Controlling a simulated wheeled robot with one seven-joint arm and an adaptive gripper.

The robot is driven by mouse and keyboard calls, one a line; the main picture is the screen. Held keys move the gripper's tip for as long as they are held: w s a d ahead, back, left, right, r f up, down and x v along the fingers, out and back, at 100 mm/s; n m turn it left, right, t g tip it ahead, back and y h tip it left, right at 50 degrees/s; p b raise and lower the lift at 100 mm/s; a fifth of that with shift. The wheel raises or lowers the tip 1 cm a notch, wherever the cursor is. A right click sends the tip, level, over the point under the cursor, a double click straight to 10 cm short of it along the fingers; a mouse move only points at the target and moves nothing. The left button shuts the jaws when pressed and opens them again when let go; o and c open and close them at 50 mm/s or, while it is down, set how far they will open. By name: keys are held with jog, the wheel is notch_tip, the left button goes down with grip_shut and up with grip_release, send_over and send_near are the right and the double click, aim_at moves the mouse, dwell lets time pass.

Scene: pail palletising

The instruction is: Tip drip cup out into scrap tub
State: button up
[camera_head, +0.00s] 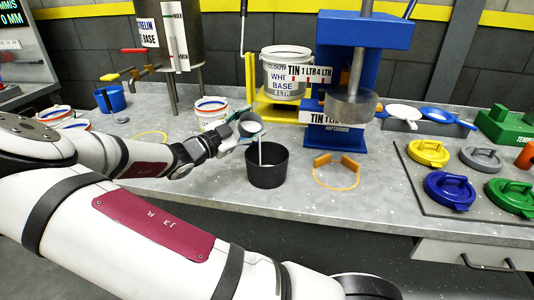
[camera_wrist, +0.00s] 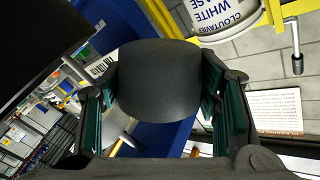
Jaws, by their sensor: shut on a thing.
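The drip cup (camera_head: 248,126) is a small dark grey cup, tilted over the black scrap tub (camera_head: 267,178), with a pale mouth towards the tub. My gripper (camera_head: 236,138) is shut on it, just above the tub's left rim. A thin white streak (camera_head: 260,151) runs down from the cup into the tub. In the wrist view the cup (camera_wrist: 158,80) sits between the green pads of my gripper (camera_wrist: 160,92), with its dark side facing the camera. What lies inside the tub is hidden.
A blue press (camera_head: 368,40) stands behind the tub, with a white pail (camera_head: 285,72) on a yellow stand beside it. Another white pail (camera_head: 210,110) stands close behind my gripper. Coloured lids (camera_head: 450,188) lie at right.

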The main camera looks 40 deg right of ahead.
jog(key=shift+s+r+m, duration=0.3)
jog(key=shift+r, duration=0.05)
jog(key=shift+s+f+m+b, duration=0.35)
jog(key=shift+f+m+b, duration=0.3)
jog(key=shift+m, duration=0.25)
dwell(0.9)
jog(key=shift+s+a+r+m+g+h+b, duration=0.2)
jog(key=shift+m+b, duration=0.3)
jog(key=shift+m, duration=0.45)
jog(key=shift+s+d+r+m+h+b, duration=0.15)
jog(key=shift+r+m+b, duration=0.25)
jog(key=shift+m, duration=0.5)
jog(key=shift+s+a+r+m+g+h+b, duration=0.15)
jog(key=shift+m+b, duration=0.45)
jog(key=shift+m, duration=0.35)
dwell(1.7)
jog(key=shift+s+d+r+m+b, duration=0.15)
jog(key=shift+s+m+b, duration=0.4)
jog(key=shift+s+m, duration=0.3)
dwell(0.5)
